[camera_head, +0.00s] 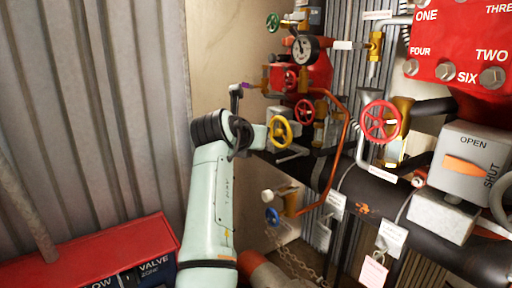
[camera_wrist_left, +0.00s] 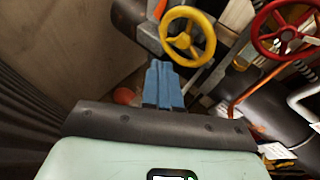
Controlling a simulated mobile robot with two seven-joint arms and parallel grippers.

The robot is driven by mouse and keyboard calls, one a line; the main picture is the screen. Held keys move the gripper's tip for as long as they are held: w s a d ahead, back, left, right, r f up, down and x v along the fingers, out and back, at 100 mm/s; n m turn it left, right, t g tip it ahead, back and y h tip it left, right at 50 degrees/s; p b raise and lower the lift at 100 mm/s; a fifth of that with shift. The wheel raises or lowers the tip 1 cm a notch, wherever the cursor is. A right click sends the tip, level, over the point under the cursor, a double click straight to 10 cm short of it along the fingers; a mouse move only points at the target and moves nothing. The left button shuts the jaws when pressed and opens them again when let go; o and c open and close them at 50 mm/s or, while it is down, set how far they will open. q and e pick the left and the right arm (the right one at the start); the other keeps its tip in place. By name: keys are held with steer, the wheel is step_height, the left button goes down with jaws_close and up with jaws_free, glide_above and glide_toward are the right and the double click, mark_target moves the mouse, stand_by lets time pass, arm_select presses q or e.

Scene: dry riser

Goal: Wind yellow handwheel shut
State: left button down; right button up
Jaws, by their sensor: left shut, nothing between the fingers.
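The yellow handwheel (camera_head: 279,132) is on the dark pipework just right of my left wrist in the head view. In the left wrist view the yellow handwheel (camera_wrist_left: 184,41) is at the top centre, its ring and spokes in plain sight. My left gripper (camera_wrist_left: 161,66) has blue fingers, shut together with nothing between them. The fingertips appear close to the lower left of the wheel rim; I cannot tell whether they touch it. In the head view my wrist largely hides the fingers. My right gripper is in neither view.
A red handwheel (camera_head: 381,122) is to the right, and a smaller red handwheel (camera_head: 304,113) is just beside the yellow one. A copper-coloured pipe (camera_head: 340,150) runs down nearby. A grey OPEN/SHUT box (camera_head: 467,150) is far right. A red box (camera_head: 100,250) stands lower left.

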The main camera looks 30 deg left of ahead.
arm_select(q)
steer(key=w+d+f, duration=0.2)
steer(key=w, duration=0.1)
steer(key=shift+w+d+f, duration=0.2)
steer(key=shift+d, duration=0.15)
steer(key=r, duration=0.2)
steer(key=d+r+p, duration=0.1)
steer(key=shift+w+r, duration=0.25)
steer(key=shift+w, duration=0.05)
steer(key=shift+w+a, duration=0.15)
steer(key=shift+w, duration=0.15)
steer(key=shift+s+a+r, duration=0.1)
steer(key=shift+s+r, duration=0.15)
steer(key=shift+r, duration=0.15)
steer(key=shift+w, duration=0.1)
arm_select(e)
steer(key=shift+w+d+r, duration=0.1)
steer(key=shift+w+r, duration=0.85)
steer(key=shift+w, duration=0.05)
arm_select(q)
steer(key=shift+w, duration=0.1)
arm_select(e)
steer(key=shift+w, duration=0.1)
